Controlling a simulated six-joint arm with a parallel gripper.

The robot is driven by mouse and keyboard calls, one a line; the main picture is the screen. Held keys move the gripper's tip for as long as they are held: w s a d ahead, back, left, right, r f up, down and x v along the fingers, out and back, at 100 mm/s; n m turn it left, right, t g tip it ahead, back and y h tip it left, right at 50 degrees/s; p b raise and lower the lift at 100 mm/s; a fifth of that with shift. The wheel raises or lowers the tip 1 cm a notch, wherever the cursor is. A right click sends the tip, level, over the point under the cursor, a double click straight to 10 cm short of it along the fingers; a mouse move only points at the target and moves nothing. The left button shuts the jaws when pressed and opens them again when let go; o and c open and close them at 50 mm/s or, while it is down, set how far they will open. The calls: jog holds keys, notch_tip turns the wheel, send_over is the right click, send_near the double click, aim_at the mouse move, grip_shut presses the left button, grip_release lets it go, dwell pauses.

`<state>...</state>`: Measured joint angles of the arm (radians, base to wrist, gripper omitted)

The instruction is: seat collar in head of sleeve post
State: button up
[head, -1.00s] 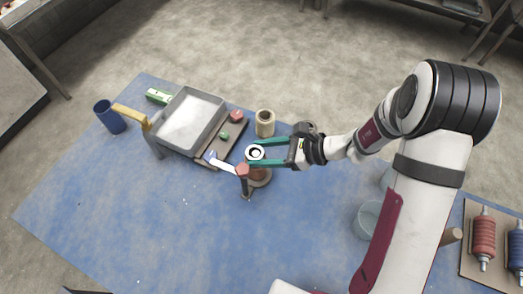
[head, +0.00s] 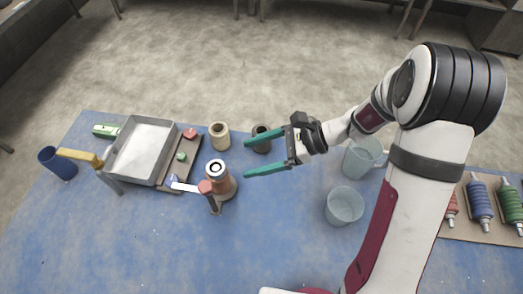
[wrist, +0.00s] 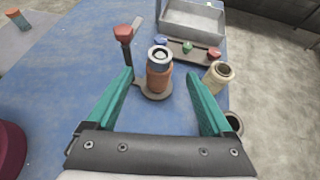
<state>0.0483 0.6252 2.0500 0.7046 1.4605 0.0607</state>
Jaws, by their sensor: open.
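The sleeve post is a copper-coloured cylinder (head: 222,186) on a round brown base; it also shows in the wrist view (wrist: 158,79). A grey collar with a pale ring and dark centre (head: 216,169) sits upright at the post's head, and it shows at the top of the post in the wrist view (wrist: 159,56). How deep it sits I cannot tell. My gripper (head: 247,158), with teal fingers, is open and empty to the right of the post, apart from it. In the wrist view the post stands beyond the open fingers (wrist: 160,78).
A red-topped clamp stand (head: 206,187) is close beside the post. A beige tube (head: 219,136) and a dark tube (head: 262,138) stand behind. A grey tray (head: 143,150) is at left, clear cups (head: 345,205) at right. The front of the blue mat is clear.

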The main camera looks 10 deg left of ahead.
jog(key=s+d+r+n+t+h, duration=0.1)
jog(key=s+d+r+n+h, duration=0.3)
jog(key=s+d, duration=0.3)
jog(key=s+d+r+n+t+h, duration=0.1)
jog(key=s+d+r+n+h, duration=0.2)
jog(key=s+d+n+h, duration=0.3)
jog(key=s+d, duration=0.1)
jog(key=s, duration=0.4)
jog(key=shift+s+d+r, duration=0.15)
jog(key=shift+s+r, duration=0.15)
jog(key=shift+r, duration=0.05)
